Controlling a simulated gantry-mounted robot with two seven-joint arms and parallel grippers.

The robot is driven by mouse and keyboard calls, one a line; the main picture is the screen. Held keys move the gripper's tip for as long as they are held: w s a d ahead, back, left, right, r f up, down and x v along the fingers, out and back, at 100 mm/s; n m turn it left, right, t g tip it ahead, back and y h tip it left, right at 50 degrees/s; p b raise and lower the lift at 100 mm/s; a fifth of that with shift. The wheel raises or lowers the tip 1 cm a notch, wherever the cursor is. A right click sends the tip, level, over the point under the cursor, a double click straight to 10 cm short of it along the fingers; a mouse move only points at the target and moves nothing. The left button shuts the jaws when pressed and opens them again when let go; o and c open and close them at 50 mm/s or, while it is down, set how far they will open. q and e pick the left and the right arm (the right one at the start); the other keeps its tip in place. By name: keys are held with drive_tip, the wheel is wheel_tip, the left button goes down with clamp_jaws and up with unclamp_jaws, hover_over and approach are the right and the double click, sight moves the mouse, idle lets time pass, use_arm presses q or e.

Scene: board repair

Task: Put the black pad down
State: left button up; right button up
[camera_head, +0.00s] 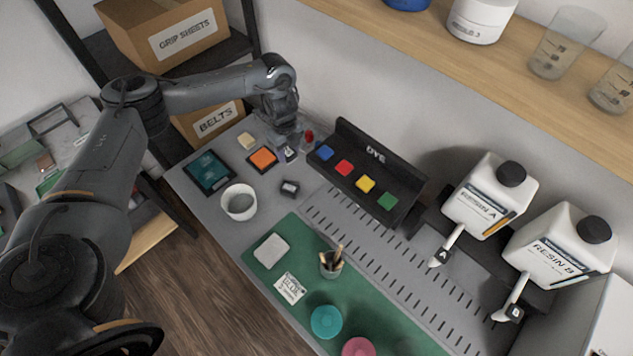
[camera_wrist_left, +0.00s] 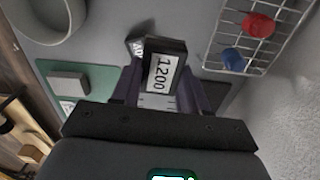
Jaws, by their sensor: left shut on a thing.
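My left gripper (camera_head: 289,147) is over the far end of the grey bench, pointing down. It is shut on the black pad (camera_wrist_left: 166,66), a dark block with a white label reading 1200, between the two fingers in the left wrist view. In the head view the black pad (camera_head: 290,153) shows small below the fingers. Whether it touches the bench is hard to tell. A second small dark block with a pale label (camera_head: 290,187) lies on the bench nearby, apart from the gripper. My right gripper is not in view.
An orange pad (camera_head: 262,159), a cream pad (camera_head: 246,141) and a dark tablet (camera_head: 208,172) lie left of the gripper. A white bowl (camera_head: 239,202) stands nearer. The black dye stand (camera_head: 367,174) is to the right. A wire rack (camera_wrist_left: 290,43) holds red and blue items close by.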

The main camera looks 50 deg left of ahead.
use_arm(q)
drive_tip(key=s+a+f, duration=0.3)
drive_tip(key=b, duration=0.1)
hover_over(279, 179)
drive_tip(key=shift+n, duration=0.4)
wheel_tip(279, 179, down, 5)
drive_tip(key=shift+s+f, duration=0.1)
drive_tip(key=shift+s, duration=0.05)
drive_tip(key=shift+f+b, duration=0.3)
drive_tip(key=shift+f, duration=2.05)
drive_tip(key=shift+f, duration=0.1)
drive_tip(key=o, duration=1.1)
wheel_tip(279, 179, up, 12)
drive_tip(key=p, duration=0.1)
